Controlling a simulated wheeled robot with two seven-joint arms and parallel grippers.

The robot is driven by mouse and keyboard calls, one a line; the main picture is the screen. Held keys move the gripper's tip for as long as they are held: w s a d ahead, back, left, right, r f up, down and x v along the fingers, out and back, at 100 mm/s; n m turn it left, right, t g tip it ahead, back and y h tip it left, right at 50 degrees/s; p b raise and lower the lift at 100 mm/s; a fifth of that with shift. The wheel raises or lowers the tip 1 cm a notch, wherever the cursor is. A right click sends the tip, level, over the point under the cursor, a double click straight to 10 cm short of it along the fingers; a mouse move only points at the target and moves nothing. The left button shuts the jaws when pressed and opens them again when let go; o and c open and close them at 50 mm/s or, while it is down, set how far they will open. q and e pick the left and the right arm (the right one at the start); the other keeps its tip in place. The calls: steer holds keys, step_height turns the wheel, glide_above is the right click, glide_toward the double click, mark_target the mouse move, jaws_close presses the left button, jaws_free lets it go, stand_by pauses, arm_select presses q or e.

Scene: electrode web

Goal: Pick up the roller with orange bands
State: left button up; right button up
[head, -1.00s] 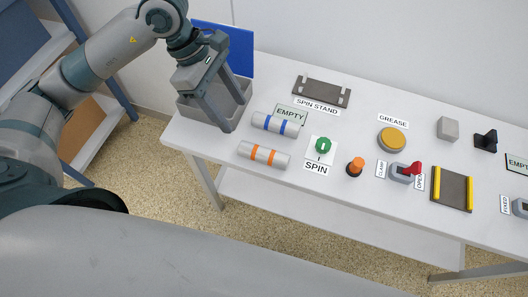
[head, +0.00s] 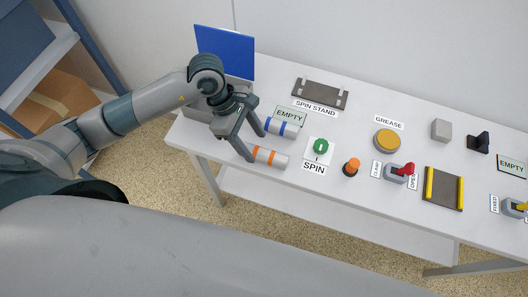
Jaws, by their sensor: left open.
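The roller with orange bands (head: 270,157) is a grey cylinder lying on the table near its front edge. My left gripper (head: 256,146) is open above the left end of the rollers. One fingertip covers the orange-banded roller's left end; the other is at the left end of the roller with blue bands (head: 284,128), which lies just behind. I cannot tell whether either fingertip touches a roller. My right gripper is out of view.
A green knob (head: 320,147) labelled SPIN, an orange-topped button (head: 351,166) and a red-handled clamp (head: 400,173) stand to the right. The spin stand (head: 320,93) is behind. A grey bin (head: 238,93) and blue panel (head: 225,52) stand at the left end of the table.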

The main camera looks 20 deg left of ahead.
mark_target(262, 151)
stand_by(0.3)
arm_select(q)
steer(key=shift+p+x, duration=0.85)
steer(key=shift+w+d+f+p, duration=0.1)
steer(key=shift+d+f+p, duration=0.5)
steer(key=shift+f, duration=0.3)
steer(key=shift+x, duration=0.75)
steer(key=shift+w+a, duration=0.1)
steer(key=shift+c, duration=0.2)
steer(key=c, duration=1.2)
steer(key=shift+c, duration=0.2)
